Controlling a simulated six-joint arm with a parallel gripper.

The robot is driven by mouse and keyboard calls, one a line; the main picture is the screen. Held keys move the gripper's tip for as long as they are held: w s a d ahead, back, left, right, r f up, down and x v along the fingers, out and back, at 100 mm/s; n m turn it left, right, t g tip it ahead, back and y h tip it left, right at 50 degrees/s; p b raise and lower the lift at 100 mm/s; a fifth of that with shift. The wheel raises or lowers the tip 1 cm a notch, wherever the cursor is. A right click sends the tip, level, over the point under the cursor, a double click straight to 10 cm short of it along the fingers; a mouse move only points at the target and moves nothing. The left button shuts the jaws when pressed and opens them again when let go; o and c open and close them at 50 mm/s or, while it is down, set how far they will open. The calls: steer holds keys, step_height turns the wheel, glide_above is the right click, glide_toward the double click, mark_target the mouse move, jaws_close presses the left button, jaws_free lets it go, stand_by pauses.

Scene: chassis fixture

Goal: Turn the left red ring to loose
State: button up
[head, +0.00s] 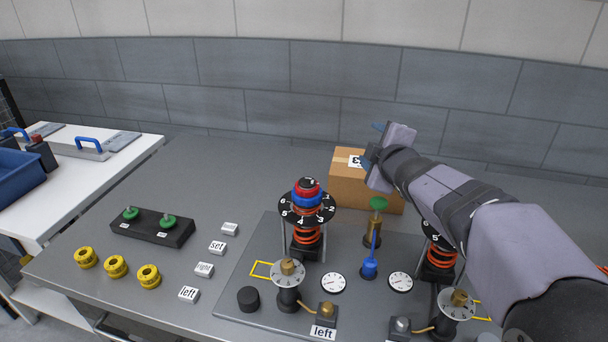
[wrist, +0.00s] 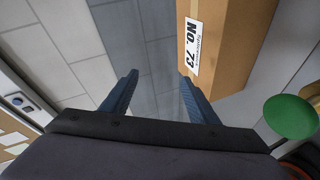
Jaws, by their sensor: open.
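The left red ring (head: 308,187) sits on top of the left spring post, just above a blue ring (head: 308,201) and a black numbered dial (head: 289,211). A "left" label (head: 323,332) stands in front of that assembly. My gripper (head: 371,145) is open and empty, up and to the right of the red ring, near the cardboard box. In the wrist view its two blue fingers (wrist: 158,80) are spread with nothing between them. The ring is not seen in the wrist view. The top of the right spring post (head: 440,259) is hidden behind my arm.
A cardboard box (head: 346,191) stands behind the fixture plate (head: 244,270). Several yellow rings (head: 116,266) and white labels (head: 218,247) lie left. The table's back left is clear.

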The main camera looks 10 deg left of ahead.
steer(key=s+a+r+m+t+y+p, duration=0.35)
steer(key=s+a+r+m+p, duration=0.2)
steer(key=a+m+p, duration=0.3)
step_height(320, 180, up, 6)
steer(key=m+t+h+p, duration=0.1)
steer(key=m+t+p, duration=0.3)
steer(key=m+p, duration=0.25)
glide_above(309, 192)
steer(key=d, duration=0.2)
steer(key=f+g, duration=0.1)
steer(key=f, duration=0.3)
steer(key=a+f+n+g, duration=0.1)
steer(key=f+g, duration=0.1)
steer(key=f, duration=0.2)
steer(key=s+f+n+g, duration=0.1)
steer(key=f+g, duration=0.1)
steer(key=f, duration=0.2)
steer(key=shift+a+f, duration=0.3)
steer(key=shift+f, duration=0.1)
steer(key=shift+p+x, duration=1.1)
steer(key=shift+x, duration=2.6)
steer(key=shift+r, duration=0.1)
steer(key=c, duration=1.1)
steer(key=shift+o, duration=0.2)
